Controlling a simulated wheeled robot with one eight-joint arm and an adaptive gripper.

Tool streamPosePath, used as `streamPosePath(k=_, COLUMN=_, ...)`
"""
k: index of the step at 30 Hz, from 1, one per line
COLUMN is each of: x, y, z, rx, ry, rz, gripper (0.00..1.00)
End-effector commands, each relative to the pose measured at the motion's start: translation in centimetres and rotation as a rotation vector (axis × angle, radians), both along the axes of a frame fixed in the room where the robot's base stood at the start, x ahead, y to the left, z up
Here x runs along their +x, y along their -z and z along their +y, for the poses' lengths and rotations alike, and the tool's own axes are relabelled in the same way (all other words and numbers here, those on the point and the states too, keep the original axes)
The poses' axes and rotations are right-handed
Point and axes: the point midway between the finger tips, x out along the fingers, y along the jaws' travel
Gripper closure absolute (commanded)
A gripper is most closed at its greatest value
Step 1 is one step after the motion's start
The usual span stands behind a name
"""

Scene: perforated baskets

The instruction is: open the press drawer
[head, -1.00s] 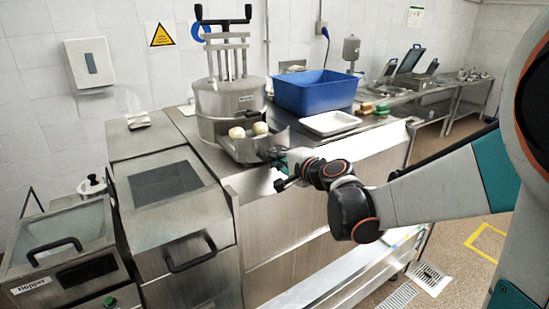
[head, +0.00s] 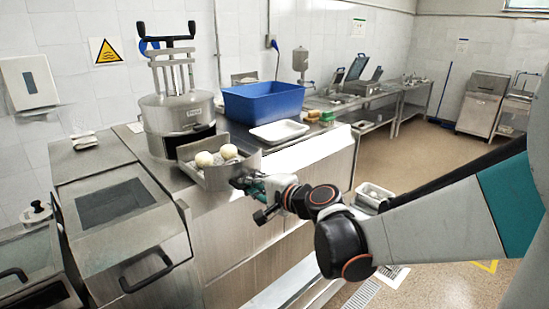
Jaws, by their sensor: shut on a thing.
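The press (head: 178,112) is a round steel drum with a black crank handle on top, standing on the steel counter. Its drawer (head: 238,171) is a steel tray pulled out from the front of the drum, with a dark opening behind it. Two pale dough balls (head: 216,157) lie in the drawer. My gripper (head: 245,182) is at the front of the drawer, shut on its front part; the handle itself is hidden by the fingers.
A blue bin (head: 262,103) and a white tray (head: 279,133) stand on the counter right of the press. Lidded steel units with black handles (head: 146,272) are at the left. Open floor (head: 440,170) lies at the right.

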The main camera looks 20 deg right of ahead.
Motion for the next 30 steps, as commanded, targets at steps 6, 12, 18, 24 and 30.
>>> streamPosePath(k=6, x=-0.6, y=0.1, z=0.0, rx=-0.003, ry=0.003, rz=0.000, gripper=0.81)
streamPosePath(k=12, x=-0.6, y=0.1, z=0.1, rx=-0.002, ry=0.002, rz=0.001, gripper=0.81)
streamPosePath(k=18, x=-0.8, y=0.0, z=0.0, rx=-0.002, ry=0.002, rz=0.001, gripper=0.81)
streamPosePath(k=24, x=-2.5, y=-0.3, z=-0.6, rx=-0.001, ry=0.003, rz=0.001, gripper=0.81)
streamPosePath(k=30, x=-5.0, y=-0.9, z=-1.6, rx=-0.003, ry=0.005, rz=0.001, gripper=0.81)
